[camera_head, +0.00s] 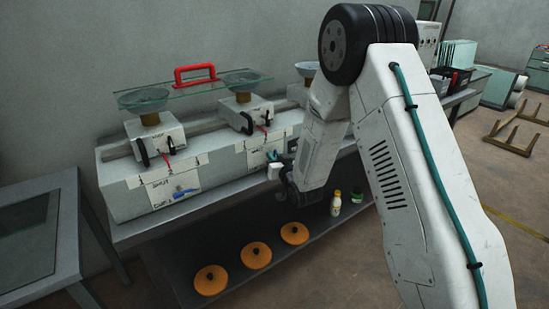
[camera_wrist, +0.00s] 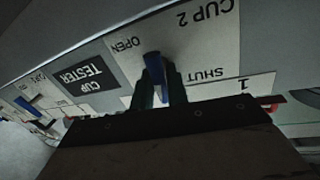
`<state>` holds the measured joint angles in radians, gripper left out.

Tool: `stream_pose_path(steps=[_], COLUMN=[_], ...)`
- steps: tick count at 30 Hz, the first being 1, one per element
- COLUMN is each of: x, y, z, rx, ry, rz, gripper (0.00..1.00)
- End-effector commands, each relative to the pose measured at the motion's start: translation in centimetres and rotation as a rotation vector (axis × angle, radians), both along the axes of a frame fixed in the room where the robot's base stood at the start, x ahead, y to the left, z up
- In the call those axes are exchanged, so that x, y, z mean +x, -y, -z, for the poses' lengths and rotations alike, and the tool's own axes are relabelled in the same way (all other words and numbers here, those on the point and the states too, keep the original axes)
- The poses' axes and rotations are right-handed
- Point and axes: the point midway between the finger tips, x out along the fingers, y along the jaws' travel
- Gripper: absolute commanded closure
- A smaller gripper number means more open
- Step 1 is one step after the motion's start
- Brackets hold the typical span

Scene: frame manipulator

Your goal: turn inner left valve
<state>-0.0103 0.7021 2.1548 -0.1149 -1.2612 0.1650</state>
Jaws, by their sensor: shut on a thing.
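A blue valve handle (camera_wrist: 153,66) stands on a white label panel (camera_wrist: 205,35) marked CUP 2, which reads upside down in the wrist view. The handle points up in that picture, between the words OPEN and SHUT. My gripper (camera_wrist: 159,82) is shut on this handle, one finger on each side. In the head view my gripper (camera_head: 275,166) is at the front of the grey box (camera_head: 128,197), mostly hidden by my wrist. Another blue valve handle (camera_head: 185,192) lies on the CUP 1 panel (camera_head: 160,193) to the left; it also shows in the wrist view (camera_wrist: 28,106).
A glass plate (camera_head: 190,90) with a red handle (camera_head: 195,73) rests above the box among glass dishes (camera_head: 143,99). Orange discs (camera_head: 257,254) and a small bottle (camera_head: 336,203) stand on the lower shelf. A grey table (camera_head: 30,235) is at the left.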

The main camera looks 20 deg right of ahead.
Motion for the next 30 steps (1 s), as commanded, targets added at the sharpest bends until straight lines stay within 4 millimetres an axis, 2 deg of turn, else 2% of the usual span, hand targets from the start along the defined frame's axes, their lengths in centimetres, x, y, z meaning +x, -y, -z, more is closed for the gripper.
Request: stream_pose_path(steps=[30], x=[0.27], y=[0.8], z=[0.43], rx=[0.895], ry=[-0.29], rz=[0.002], gripper=[1.0])
